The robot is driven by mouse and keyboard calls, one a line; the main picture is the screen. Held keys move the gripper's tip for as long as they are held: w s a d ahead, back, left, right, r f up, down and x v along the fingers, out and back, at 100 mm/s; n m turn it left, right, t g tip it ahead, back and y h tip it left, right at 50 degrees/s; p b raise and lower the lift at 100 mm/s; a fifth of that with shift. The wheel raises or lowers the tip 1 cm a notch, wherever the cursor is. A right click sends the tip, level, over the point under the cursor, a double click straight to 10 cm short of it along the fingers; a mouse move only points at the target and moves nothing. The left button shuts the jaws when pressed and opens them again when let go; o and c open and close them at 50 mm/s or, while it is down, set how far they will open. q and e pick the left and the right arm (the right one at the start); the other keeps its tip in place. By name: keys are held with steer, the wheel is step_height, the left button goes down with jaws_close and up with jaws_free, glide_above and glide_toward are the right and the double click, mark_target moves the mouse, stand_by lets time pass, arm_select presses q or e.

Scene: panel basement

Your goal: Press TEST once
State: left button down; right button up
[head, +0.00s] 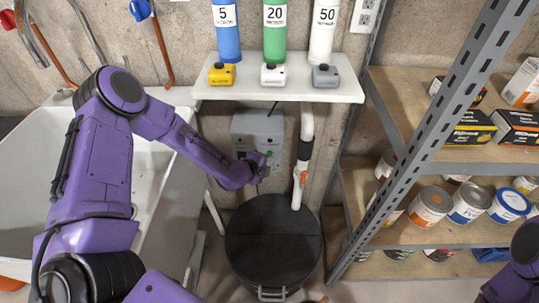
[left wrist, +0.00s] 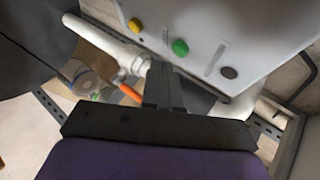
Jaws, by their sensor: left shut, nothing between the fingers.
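A grey control box (head: 257,127) is on the concrete wall under the white shelf. In the left wrist view its face (left wrist: 215,25) carries a yellow button (left wrist: 134,25), a green button (left wrist: 180,47), a narrow slot and a dark round part (left wrist: 229,72). I cannot read any TEST label. My left gripper (head: 266,157) is at the lower part of the box, fingers shut and empty. In the left wrist view the shut fingers (left wrist: 163,84) point at the panel near the green button; I cannot tell whether they touch it. My right gripper is out of view.
A white pipe (head: 306,125) with an orange valve handle (head: 303,176) runs right of the box. A black lidded bin (head: 273,243) stands below. A white sink (head: 168,215) is at left, a metal shelf post (head: 437,130) at right.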

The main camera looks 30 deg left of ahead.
arm_select(q)
steer(key=shift+w+a, duration=0.2)
steer(key=shift+w, duration=0.2)
steer(key=shift+w+a, duration=0.2)
steer(key=shift+w, duration=0.15)
stand_by(0.9)
steer(key=shift+s+d, duration=0.35)
steer(key=shift+s, duration=0.4)
steer(key=shift+p, duration=0.3)
steer(key=s, duration=0.1)
steer(key=s+d, duration=0.1)
steer(key=s, duration=0.1)
steer(key=s+d+p, duration=0.1)
steer(key=shift+s+d, duration=0.1)
steer(key=shift+s, duration=0.15)
